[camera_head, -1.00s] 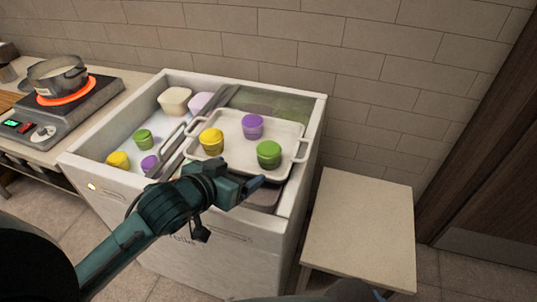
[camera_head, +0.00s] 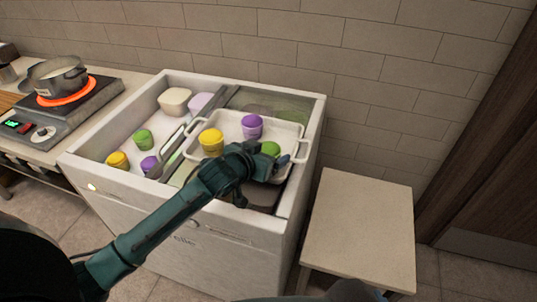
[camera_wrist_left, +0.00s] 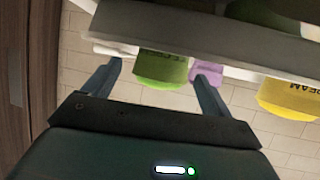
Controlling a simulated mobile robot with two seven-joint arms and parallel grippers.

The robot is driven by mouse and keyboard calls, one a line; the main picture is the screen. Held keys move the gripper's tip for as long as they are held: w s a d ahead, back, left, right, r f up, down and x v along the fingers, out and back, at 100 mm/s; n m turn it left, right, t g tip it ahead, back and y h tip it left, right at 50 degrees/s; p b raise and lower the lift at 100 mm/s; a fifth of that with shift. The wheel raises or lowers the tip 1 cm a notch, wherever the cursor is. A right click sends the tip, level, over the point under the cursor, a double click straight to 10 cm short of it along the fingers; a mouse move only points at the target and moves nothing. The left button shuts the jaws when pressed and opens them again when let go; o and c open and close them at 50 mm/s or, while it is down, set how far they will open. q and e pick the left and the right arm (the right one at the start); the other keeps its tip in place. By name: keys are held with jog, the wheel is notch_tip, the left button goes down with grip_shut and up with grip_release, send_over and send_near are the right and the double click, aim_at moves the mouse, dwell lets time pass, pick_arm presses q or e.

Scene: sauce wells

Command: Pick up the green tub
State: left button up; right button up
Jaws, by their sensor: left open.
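A green tub (camera_head: 270,148) stands on the white tray (camera_head: 292,131) in the right part of the white chest; my left gripper hides its lower part in the head view. In the left wrist view, the green tub (camera_wrist_left: 162,70) shows between the two finger tips, with a gap on each side. My left gripper (camera_head: 277,162) is open and empty, at the near side of the tub; its fingers also show in the left wrist view (camera_wrist_left: 158,88). Another green tub (camera_head: 143,140) stands in the chest's left well. My right gripper is not in view.
A yellow tub (camera_head: 211,142) and a purple tub (camera_head: 251,127) share the tray. The left well holds a yellow tub (camera_head: 118,160), a purple tub (camera_head: 149,164) and pale containers (camera_head: 174,101). A bare side table (camera_head: 360,230) stands right. A pot (camera_head: 57,78) sits on a glowing burner.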

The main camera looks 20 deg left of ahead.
aim_at(265, 149)
pick_arm(q)
jog(key=shift+w+f, duration=0.1)
jog(key=shift+w, duration=0.1)
jog(key=shift+c, duration=0.5)
jog(key=c, duration=1)
notch_tip(265, 149, up, 10)
jog(key=shift+f+p, duration=0.1)
jog(key=shift+p, duration=0.25)
jog(key=s+a+n+y, duration=0.1)
jog(key=s, duration=0.4)
jog(key=s+a+y+p, duration=0.1)
jog(key=s, duration=0.4)
jog(key=s+a+n+p, duration=0.1)
jog(key=s, duration=0.5)
jog(key=shift+a+n+y, duration=0.15)
jog(key=shift+n+y, duration=0.15)
jog(key=shift+y, duration=0.1)
